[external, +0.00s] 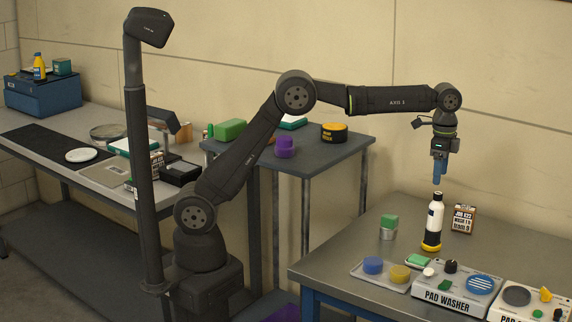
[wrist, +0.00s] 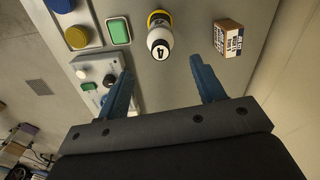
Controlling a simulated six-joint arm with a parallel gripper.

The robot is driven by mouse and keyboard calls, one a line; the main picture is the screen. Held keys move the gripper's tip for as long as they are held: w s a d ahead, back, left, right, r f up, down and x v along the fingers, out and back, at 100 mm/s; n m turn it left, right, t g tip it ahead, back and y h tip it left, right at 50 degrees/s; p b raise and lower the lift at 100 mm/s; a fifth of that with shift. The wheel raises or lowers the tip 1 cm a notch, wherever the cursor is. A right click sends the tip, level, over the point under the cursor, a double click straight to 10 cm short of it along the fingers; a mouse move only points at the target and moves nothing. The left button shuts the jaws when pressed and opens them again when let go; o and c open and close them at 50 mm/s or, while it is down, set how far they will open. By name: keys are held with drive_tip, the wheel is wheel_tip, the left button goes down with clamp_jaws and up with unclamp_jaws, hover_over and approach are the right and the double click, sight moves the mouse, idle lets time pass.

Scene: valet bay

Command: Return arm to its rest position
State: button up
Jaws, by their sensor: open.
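My gripper (external: 439,172) hangs pointing down from my outstretched arm, above the right-hand table (external: 345,245). Its blue fingers are apart with nothing between them, as the wrist view also shows (wrist: 165,84). A white bottle with a black cap and a yellow-black base (external: 434,222) stands upright on the table below the fingertips, apart from them. In the wrist view the bottle (wrist: 160,38) lies beyond the fingers and shows a 4 on its top.
A job card box (external: 463,219) stands right of the bottle. A middle table (external: 330,150) and left bench (external: 60,125) hold other items.

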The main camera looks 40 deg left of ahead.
sight(438, 193)
wheel_tip(438, 193, down, 13)
drive_tip(key=shift+r, duration=2.15)
drive_tip(key=shift+f, duration=0.1)
wheel_tip(438, 193, up, 9)
drive_tip(key=shift+f, duration=0.6)
